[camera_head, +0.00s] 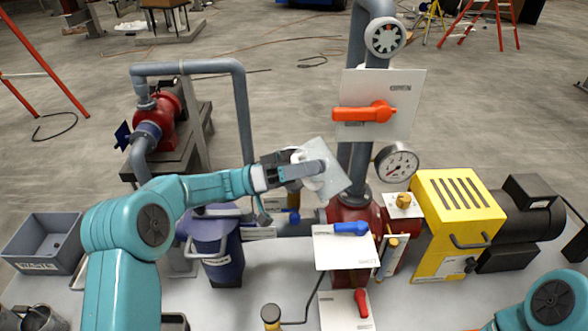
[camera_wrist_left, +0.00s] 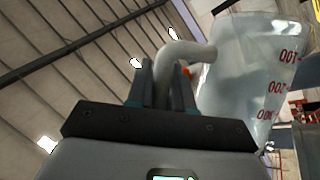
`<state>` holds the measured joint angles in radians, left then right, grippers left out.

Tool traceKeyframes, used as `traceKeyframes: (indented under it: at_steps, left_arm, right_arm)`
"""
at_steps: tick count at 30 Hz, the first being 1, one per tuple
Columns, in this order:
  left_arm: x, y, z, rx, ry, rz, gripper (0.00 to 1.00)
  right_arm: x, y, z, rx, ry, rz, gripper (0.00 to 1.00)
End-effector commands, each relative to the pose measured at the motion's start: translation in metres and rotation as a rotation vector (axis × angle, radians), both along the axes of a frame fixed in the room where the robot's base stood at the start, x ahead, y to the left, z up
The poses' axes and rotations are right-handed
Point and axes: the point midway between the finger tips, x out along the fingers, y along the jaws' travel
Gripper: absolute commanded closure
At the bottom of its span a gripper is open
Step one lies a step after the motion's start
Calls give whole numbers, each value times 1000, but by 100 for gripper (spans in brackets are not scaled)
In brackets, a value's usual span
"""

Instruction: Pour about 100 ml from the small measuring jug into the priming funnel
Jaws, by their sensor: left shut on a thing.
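The small measuring jug (camera_head: 328,178) is a pale translucent vessel, tilted in front of the upright grey pipe in the head view. My left gripper (camera_head: 292,168) reaches it from the left and holds it in the air. In the left wrist view the jug (camera_wrist_left: 250,75) shows red marks that read upside down. There my left gripper (camera_wrist_left: 168,90) is shut on the jug's pale handle (camera_wrist_left: 185,52). The liquid level is not clear. I cannot pick out the priming funnel; the jug and gripper hide part of the pipework. My right gripper is out of view.
A plate with an orange lever (camera_head: 365,113) stands above the jug, and a pressure gauge (camera_head: 396,163) to its right. A blue-lever plate (camera_head: 332,252) lies below. A yellow guard (camera_head: 460,215) stands right, a blue vessel (camera_head: 218,262) left, a grey bin (camera_head: 45,242) far left.

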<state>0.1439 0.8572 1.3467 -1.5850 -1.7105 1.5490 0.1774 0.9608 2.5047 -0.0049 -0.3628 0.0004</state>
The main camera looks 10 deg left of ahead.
Motion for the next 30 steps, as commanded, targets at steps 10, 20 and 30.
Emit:
traceKeyframes:
  at_steps: [10,20,30]
  left_arm:
    - [-4,-6,5,119,-93,5,100]
    - [-4,-5,5,116,-90,5,100]
    - [-4,-5,5,115,-90,5,100]
  right_arm:
    - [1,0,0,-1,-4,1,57]
    - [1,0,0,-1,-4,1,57]
    - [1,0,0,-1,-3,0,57]
